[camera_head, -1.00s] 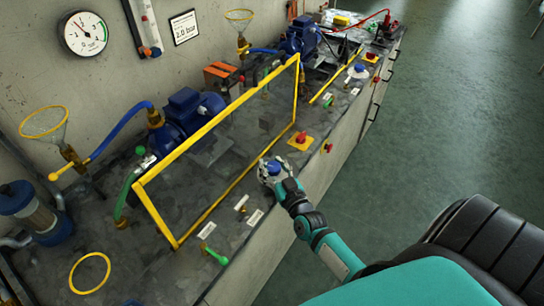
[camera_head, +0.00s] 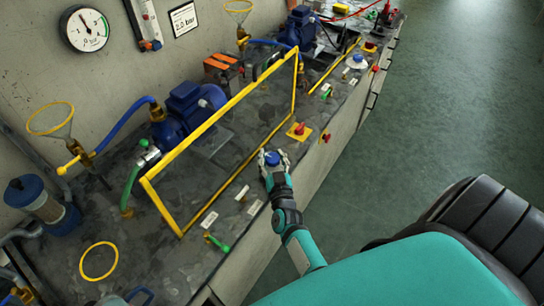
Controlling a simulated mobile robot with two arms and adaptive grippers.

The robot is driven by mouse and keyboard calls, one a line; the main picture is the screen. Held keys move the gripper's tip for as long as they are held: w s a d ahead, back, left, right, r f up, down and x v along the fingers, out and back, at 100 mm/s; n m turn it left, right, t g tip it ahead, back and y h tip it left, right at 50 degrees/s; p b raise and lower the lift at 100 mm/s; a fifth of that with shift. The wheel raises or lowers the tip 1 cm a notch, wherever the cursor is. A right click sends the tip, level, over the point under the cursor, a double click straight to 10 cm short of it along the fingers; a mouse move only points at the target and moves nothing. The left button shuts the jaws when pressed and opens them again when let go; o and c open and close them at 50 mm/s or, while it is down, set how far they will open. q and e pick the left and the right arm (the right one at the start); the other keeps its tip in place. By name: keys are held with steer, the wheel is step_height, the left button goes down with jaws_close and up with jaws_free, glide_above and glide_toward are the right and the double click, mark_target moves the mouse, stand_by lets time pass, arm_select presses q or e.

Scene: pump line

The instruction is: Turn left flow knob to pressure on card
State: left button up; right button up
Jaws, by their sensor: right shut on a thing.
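My right gripper (camera_head: 273,160) is shut on a blue flow knob (camera_head: 272,158) near the front edge of the bench. Its fingers sit around the knob and hide the dial below it. A round white gauge (camera_head: 85,28) hangs on the wall at the upper left, its needle pointing up and slightly left. A framed card (camera_head: 184,19) beside it reads 2.0 bar. My left gripper is not in view.
A yellow-framed clear guard (camera_head: 213,118) stands upright behind the knob. A red stop button on a yellow plate (camera_head: 299,131), a red valve handle (camera_head: 326,137) and a green valve handle (camera_head: 219,245) are nearby. Another blue knob on a white dial (camera_head: 357,60) stands farther right.

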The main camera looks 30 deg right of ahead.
steer(key=o, duration=0.9)
steer(key=shift+s+f, duration=0.1)
steer(key=shift+f, duration=0.1)
steer(key=shift+c, duration=0.2)
steer(key=o, duration=0.4)
steer(key=shift+s+r, duration=0.1)
steer(key=shift+r, duration=0.1)
